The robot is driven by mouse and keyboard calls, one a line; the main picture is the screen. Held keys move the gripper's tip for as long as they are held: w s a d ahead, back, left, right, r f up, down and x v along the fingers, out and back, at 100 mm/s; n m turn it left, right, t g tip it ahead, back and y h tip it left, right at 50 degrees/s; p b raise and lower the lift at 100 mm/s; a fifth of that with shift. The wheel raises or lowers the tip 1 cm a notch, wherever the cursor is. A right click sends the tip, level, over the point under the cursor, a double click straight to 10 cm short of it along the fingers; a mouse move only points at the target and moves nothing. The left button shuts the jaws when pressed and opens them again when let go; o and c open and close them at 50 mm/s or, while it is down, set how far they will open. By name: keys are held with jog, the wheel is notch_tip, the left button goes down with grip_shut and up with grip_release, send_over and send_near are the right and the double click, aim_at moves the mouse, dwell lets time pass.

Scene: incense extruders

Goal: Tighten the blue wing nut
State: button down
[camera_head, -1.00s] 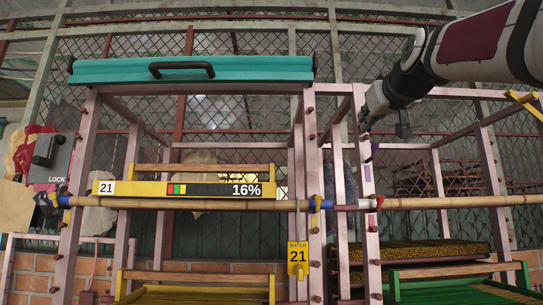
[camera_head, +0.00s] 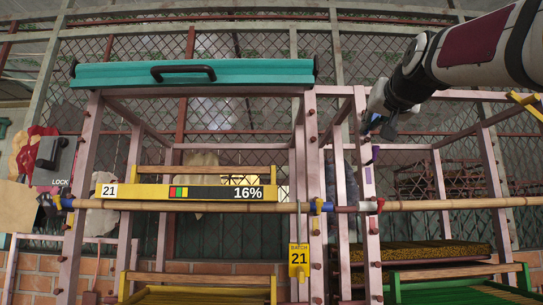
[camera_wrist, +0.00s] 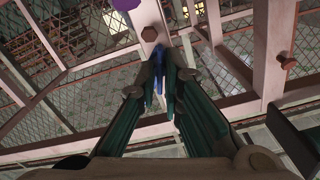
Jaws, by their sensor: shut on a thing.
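The blue wing nut (camera_wrist: 160,78) is at my fingertips in the wrist view, on a pale pink post. Only slivers of blue show around the dark fingers. My gripper (camera_wrist: 171,64) is shut on it. In the head view, my gripper (camera_head: 377,127) points down at the upper part of the post right of centre, and the blue nut is mostly hidden there by the fingers. A purple wing nut (camera_head: 375,154) sits just below on the same post.
A bamboo pole (camera_head: 440,204) crosses the frame below my gripper. A teal bar (camera_head: 120,76) with a black handle lies at the upper left. A yellow display bar (camera_head: 145,191) reads 16%. Posts and crossbars surround my gripper.

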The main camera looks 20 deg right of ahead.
jog(key=m, duration=0.3)
jog(key=shift+m+p, duration=0.3)
jog(key=shift+m, duration=0.1)
jog(key=m, duration=0.3)
jog(key=shift+d+m+p, duration=0.1)
jog(key=shift+m+p, duration=0.2)
jog(key=shift+p, duration=0.1)
jog(key=m+p, duration=0.2)
jog(key=m, duration=0.4)
jog(key=shift+f, duration=0.2)
jog(key=c, duration=1.7)
grip_release()
jog(key=v, duration=1.2)
